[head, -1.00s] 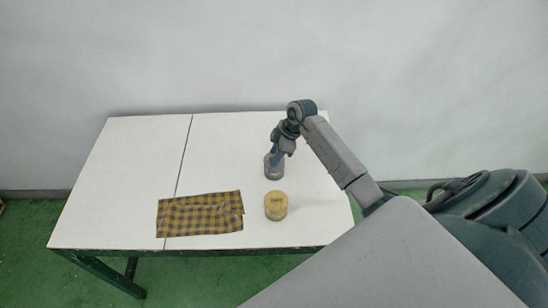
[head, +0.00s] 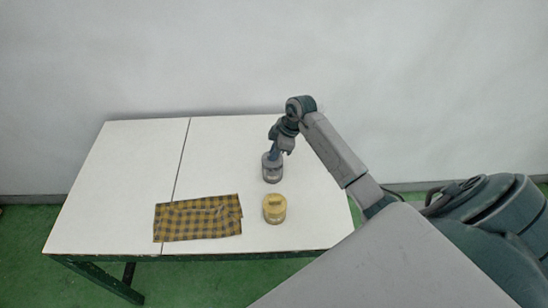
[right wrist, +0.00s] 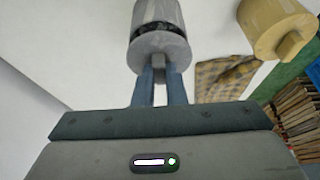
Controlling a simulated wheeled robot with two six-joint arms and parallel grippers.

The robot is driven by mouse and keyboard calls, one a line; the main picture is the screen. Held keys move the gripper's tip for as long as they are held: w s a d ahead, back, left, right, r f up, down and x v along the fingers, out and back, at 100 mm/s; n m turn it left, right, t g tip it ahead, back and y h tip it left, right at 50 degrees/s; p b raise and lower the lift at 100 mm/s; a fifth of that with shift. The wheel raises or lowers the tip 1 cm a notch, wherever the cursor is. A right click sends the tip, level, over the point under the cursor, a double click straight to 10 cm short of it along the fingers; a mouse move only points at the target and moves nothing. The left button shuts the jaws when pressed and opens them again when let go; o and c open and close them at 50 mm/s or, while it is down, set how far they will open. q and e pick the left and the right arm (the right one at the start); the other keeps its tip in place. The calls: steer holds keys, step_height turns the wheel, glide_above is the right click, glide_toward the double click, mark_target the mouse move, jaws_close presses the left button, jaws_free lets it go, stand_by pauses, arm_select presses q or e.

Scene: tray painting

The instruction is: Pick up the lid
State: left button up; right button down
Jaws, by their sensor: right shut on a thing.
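A grey cylindrical jar (head: 272,176) stands on the table, and its body also shows at the top of the right wrist view (right wrist: 155,12). Its grey round lid (right wrist: 160,49) has a small knob. My right gripper (right wrist: 160,72) is shut on that knob, with a blue finger on each side. A dark band shows between lid and jar in the right wrist view; the lid seems slightly raised off the jar. In the head view my right gripper (head: 274,153) reaches down onto the lid from above. My left gripper is not in view.
A yellow lidded pot (head: 275,209) stands nearer the front edge, close to the jar. A yellow and dark checked cloth (head: 198,218) lies to its left. The white table (head: 125,170) is clear on the left and at the back.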

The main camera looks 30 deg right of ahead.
steer(key=shift+w+r+b, duration=0.1)
steer(key=shift+r+b, duration=0.35)
steer(key=shift+r, duration=0.25)
steer(key=s+a+r+b, duration=0.1)
steer(key=s+b, duration=0.2)
steer(key=s, duration=1.2)
steer(key=w+r+p, duration=0.1)
steer(key=w, duration=0.4)
steer(key=w+r+p, duration=0.1)
steer(key=w+p, duration=0.1)
steer(key=w, duration=0.2)
steer(key=w+d+r+p, duration=0.1)
steer(key=w, duration=0.4)
steer(key=shift+w, duration=0.35)
step_height(320, 180, down, 4)
steer(key=b, duration=0.3)
steer(key=shift+f+b, duration=0.15)
steer(key=shift+b, duration=0.2)
steer(key=shift+f+b, duration=0.45)
steer(key=shift+f, duration=0.6)
steer(key=shift+p, duration=0.65)
steer(key=shift+f, duration=0.15)
